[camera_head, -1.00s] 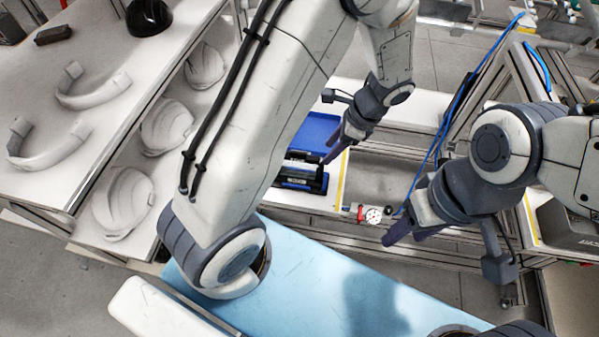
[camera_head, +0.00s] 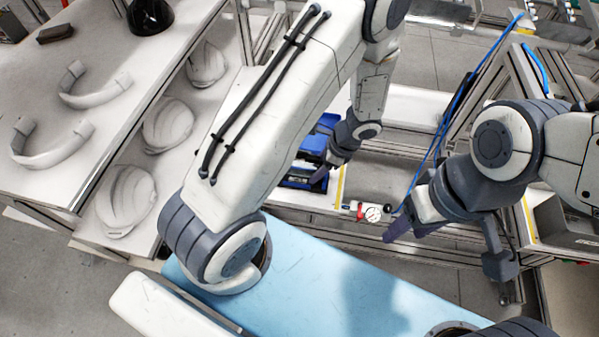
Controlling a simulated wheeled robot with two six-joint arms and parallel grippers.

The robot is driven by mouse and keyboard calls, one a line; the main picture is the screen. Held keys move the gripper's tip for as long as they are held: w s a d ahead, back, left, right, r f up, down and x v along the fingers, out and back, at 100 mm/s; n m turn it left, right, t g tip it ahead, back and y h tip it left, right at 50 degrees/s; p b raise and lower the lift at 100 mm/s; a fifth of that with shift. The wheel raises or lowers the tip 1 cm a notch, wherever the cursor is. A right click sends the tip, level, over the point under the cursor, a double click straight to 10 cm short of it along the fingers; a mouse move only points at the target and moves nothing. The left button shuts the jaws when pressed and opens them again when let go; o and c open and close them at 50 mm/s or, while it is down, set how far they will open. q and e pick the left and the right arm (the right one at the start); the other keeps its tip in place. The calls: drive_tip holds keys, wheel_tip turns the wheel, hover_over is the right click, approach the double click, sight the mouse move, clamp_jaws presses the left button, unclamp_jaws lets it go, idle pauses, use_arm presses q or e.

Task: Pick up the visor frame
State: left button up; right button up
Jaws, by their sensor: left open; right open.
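Two white C-shaped visor frames lie on the white table at the left, one nearer the front (camera_head: 45,160) and one further back (camera_head: 95,98). They are apart from each other and nothing touches them. My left gripper (camera_head: 321,177) is open, in the middle of the view beside a blue and black box, well to the right of both frames. My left arm hides part of the scene around it. My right gripper (camera_head: 402,228) is open and empty, above the area right of the gauge.
White helmet shells (camera_head: 128,202) stand on the shelf below the table's edge. A black dome (camera_head: 150,15) and a dark block (camera_head: 55,33) sit at the table's back. The blue box (camera_head: 305,178) and a red gauge (camera_head: 371,213) lie on the central bench.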

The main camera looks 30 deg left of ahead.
use_arm(q)
clamp_jaws()
drive_tip(key=shift+r, duration=0.1)
